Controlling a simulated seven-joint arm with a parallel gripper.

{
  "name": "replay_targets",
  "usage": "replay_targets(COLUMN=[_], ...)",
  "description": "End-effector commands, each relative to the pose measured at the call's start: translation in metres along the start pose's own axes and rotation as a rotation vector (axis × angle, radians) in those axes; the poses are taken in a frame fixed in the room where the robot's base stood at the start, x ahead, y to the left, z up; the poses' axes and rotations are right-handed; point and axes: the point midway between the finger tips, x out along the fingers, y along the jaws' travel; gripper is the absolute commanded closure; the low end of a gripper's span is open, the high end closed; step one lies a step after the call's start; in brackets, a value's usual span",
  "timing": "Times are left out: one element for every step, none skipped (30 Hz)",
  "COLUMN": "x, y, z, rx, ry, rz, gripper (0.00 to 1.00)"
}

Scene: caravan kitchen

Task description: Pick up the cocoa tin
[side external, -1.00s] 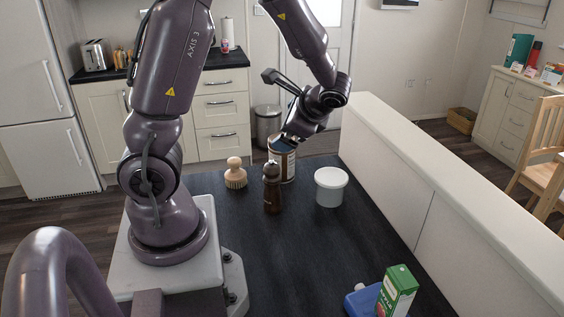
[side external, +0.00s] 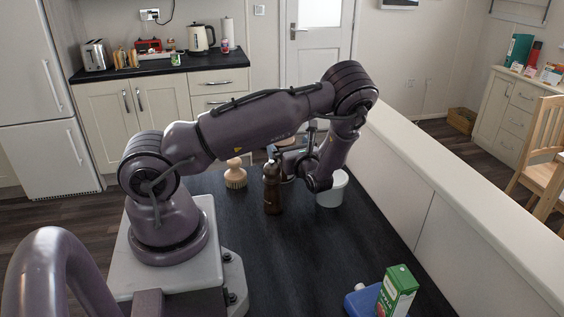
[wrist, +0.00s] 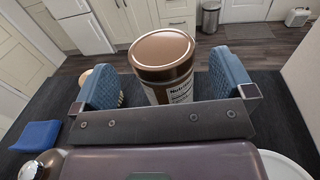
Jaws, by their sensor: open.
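The cocoa tin (wrist: 168,68) is a brown-lidded cylinder with a white label, standing upright on the dark table. In the wrist view it sits between the two blue fingers of my gripper (wrist: 163,60), with a gap visible on both sides. My gripper is open and holds nothing. In the side view the tin (side external: 287,174) is mostly hidden behind my arm and gripper (side external: 288,158).
A dark brown mill (side external: 272,190) stands close in front of the tin. A wooden brush (side external: 235,176) is to its left, a white tub (side external: 334,192) to its right. A blue item (wrist: 37,135) lies at left. A carton (side external: 398,291) stands at the front right.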

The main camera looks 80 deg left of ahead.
Motion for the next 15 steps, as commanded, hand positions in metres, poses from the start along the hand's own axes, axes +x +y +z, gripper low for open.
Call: replay_targets(x=[0.001,0.001,0.001,0.001,0.001,0.0,0.0,0.005,0.014,0.019,0.024,0.031,0.035,0.039,0.043], y=[0.0,0.0,0.0,0.0,0.0,0.001,0.001,0.001,0.001,0.001,0.001,0.001,0.001,0.001,0.001], z=[-0.005,-0.006,-0.009,-0.01,-0.013,-0.018,-0.022,-0.022,-0.021,-0.02,-0.02,-0.021,-0.021,-0.021,-0.02], rx=[0.001,0.0,-0.001,-0.001,-0.001,0.001,0.002,-0.001,-0.003,-0.002,-0.002,-0.002,-0.003,-0.003,-0.003], ry=[-0.001,-0.002,-0.002,-0.002,-0.001,-0.001,0.0,-0.001,-0.002,-0.002,-0.001,-0.001,-0.001,-0.001,0.0], rz=[0.001,0.001,0.001,0.001,0.001,0.002,0.002,0.004,0.007,0.006,0.006,0.006,0.005,0.005,0.005], gripper=[0.0,0.0,0.0,0.0,0.0,0.0,0.0,0.0,0.0,0.0,0.0,0.0,0.0,0.0,0.0])
